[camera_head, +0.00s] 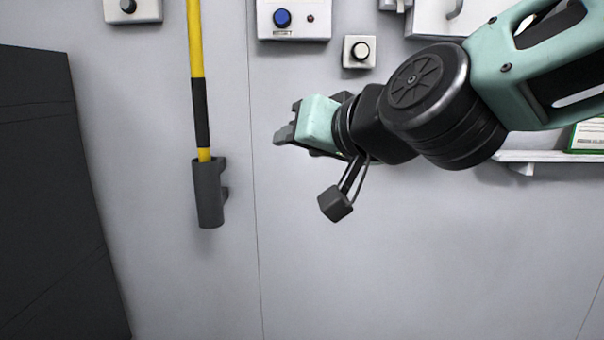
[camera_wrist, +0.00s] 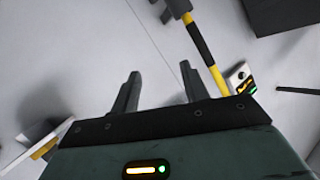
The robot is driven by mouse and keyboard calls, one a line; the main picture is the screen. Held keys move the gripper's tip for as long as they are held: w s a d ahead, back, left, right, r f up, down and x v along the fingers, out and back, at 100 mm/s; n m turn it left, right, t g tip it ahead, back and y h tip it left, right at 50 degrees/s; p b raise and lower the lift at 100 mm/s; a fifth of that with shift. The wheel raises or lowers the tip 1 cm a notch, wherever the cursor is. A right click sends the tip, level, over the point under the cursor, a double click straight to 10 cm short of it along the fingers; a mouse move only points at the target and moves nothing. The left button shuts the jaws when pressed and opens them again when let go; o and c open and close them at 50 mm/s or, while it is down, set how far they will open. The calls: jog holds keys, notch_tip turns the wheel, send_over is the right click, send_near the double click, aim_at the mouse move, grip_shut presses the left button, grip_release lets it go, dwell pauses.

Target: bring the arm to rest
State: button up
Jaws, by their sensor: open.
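My gripper (camera_head: 284,134) is at the end of my arm in the middle of the head view, in front of the grey wall. It points left, toward the yellow pole. In the wrist view my gripper (camera_wrist: 158,84) shows two dark fingers standing well apart, with only pale wall between them. The jaws are open and empty. My arm reaches in from the upper right of the head view, bent at its dark joint.
A yellow pole (camera_head: 196,50) with a black grip stands in a dark wall holder (camera_head: 208,195), left of my gripper. A dark cabinet (camera_head: 50,190) fills the left edge. A shelf (camera_head: 540,156) is right.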

jog(key=s+f+n+g+h, duration=0.1)
jog(key=s+f+g, duration=0.2)
jog(key=f, duration=0.3)
jog(key=s+f+n+g, duration=0.2)
jog(key=s+f, duration=0.2)
jog(key=f, duration=0.1)
jog(key=s+d+f+n+g+h, duration=0.2)
jog(key=s+d+f+g+h, duration=0.4)
jog(key=s+d+f, duration=0.7)
jog(key=shift+s+d+f+n+g, duration=0.35)
jog(key=shift+s+f+g, duration=0.35)
jog(key=shift+s, duration=0.4)
jog(key=shift+r, duration=0.15)
